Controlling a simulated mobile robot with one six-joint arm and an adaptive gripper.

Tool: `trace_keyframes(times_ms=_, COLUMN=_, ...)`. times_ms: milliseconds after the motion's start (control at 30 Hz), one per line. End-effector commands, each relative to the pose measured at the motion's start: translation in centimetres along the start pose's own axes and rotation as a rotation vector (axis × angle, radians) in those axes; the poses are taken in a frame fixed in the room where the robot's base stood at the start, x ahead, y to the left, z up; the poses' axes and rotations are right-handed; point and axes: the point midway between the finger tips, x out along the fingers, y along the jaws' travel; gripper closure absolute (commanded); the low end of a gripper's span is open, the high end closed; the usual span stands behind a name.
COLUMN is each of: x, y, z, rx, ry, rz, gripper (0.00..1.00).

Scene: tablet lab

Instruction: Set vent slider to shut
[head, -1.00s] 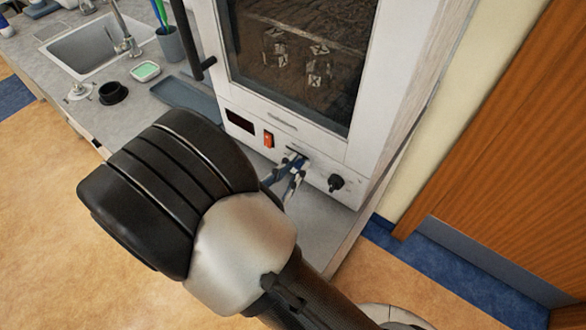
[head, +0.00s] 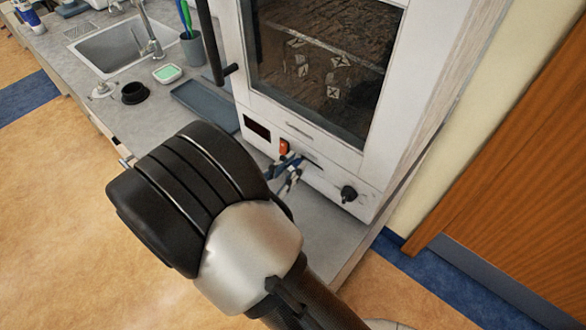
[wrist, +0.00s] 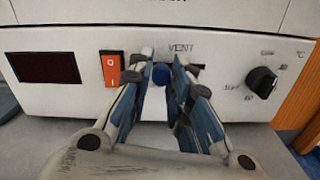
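The vent slider's blue knob (wrist: 161,74) shows in the wrist view below the "VENT" label, at the left part of its dark slot (wrist: 195,67). My gripper (wrist: 163,72) has one finger on each side of the knob, close against it, and looks shut on it. The slot's right part shows past the right finger. In the head view my gripper (head: 291,163) is at the front panel of the white oven (head: 325,186), just below the orange switch; the knob is hidden there.
An orange rocker switch (wrist: 111,68) sits close to the left finger, with a dark display (wrist: 43,67) further left. A black dial (wrist: 261,82) is to the right. A sink (head: 112,45), a blue-grey tray (head: 205,106) and a pen cup (head: 192,48) stand on the counter at left.

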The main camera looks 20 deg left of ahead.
Motion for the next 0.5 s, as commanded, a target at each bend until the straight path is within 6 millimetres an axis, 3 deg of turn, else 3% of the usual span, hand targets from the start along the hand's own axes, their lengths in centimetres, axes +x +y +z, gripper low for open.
trace_keyframes(times_ms=267, x=-0.04, y=0.22, z=0.1, rx=0.004, ry=-0.001, rz=0.005, gripper=0.64)
trace_keyframes(times_ms=500, x=-0.02, y=0.13, z=0.09, rx=0.003, ry=-0.001, rz=0.003, gripper=0.63)
